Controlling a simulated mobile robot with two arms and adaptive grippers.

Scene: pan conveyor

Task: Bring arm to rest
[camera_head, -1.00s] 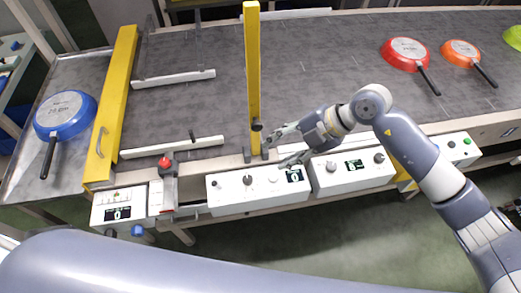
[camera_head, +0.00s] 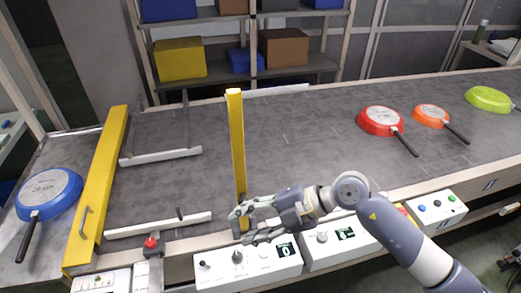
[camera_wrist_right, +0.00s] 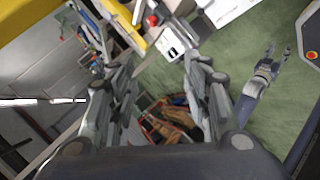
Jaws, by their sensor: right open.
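My right gripper (camera_head: 242,226) is in front of the yellow upright bar, over the conveyor's near edge and the control boxes. Its fingers are apart and nothing is between them. In the right wrist view its two fingers (camera_wrist_right: 160,68) frame the scene, also apart. A second grey gripper, my left one (camera_wrist_right: 278,54), shows at the right of that view above the green floor, with its fingers apart. The head view does not show it. The yellow bar (camera_head: 236,130) stands on the conveyor (camera_head: 300,145), partly hidden at its foot by the right gripper.
A blue pan (camera_head: 50,190) lies left of the yellow gate (camera_head: 100,185). Red (camera_head: 380,121), orange (camera_head: 430,115) and green (camera_head: 488,98) pans lie on the right. Control boxes (camera_head: 246,265) line the near edge. Shelves with boxes (camera_head: 180,58) stand behind.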

